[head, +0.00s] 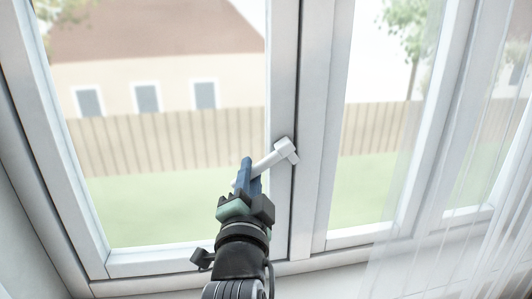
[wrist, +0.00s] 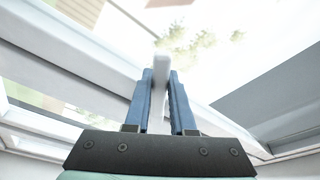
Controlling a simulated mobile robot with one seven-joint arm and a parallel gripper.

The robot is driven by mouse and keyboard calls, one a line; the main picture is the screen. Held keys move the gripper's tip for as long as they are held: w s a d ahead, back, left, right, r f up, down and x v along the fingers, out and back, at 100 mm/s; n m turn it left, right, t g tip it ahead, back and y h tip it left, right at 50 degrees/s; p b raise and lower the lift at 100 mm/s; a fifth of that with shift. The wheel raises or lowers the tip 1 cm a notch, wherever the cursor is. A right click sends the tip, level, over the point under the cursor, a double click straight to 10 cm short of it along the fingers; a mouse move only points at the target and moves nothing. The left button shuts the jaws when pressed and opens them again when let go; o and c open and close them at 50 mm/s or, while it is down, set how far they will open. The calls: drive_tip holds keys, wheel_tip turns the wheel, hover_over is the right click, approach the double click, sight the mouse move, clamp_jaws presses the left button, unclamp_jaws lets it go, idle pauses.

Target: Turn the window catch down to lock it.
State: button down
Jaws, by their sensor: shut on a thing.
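The white window catch (head: 268,161) is mounted on the middle upright of the window frame. Its handle slants down and to the left from its base (head: 286,150). My gripper (head: 248,172) reaches up from below, and its blue fingers are shut on the handle near its free end. In the wrist view the white handle (wrist: 161,85) stands between the two blue fingers of my gripper (wrist: 161,78). The fingers partly hide the handle's end in the head view.
The white middle upright (head: 283,90) runs beside the catch. Window panes lie on both sides, with a fence (head: 150,140) and a house outside. A sheer curtain (head: 450,190) hangs at the right. The lower frame rail (head: 160,262) runs below.

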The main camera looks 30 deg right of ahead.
drive_tip(key=shift+s+d+f+n, duration=0.1)
drive_tip(key=shift+d+f+n, duration=0.05)
drive_tip(key=shift+f+n, duration=0.15)
drive_tip(key=shift+s+d+f+n+t, duration=0.15)
drive_tip(key=shift+d+f+n, duration=0.1)
drive_tip(key=shift+n, duration=0.45)
drive_tip(key=shift+s+d+f+n+t, duration=0.15)
drive_tip(key=shift+d+f+n, duration=0.1)
drive_tip(key=shift+n, duration=0.45)
drive_tip(key=shift+s+d+f+n+t+y+p, duration=0.15)
drive_tip(key=shift+d+f+n+t+y+p, duration=0.15)
drive_tip(key=shift+n+p, duration=0.35)
drive_tip(key=shift+s+d+f+n+t+y+p, duration=0.15)
drive_tip(key=shift+d+n+y+p, duration=0.2)
drive_tip(key=shift+n+p, duration=0.3)
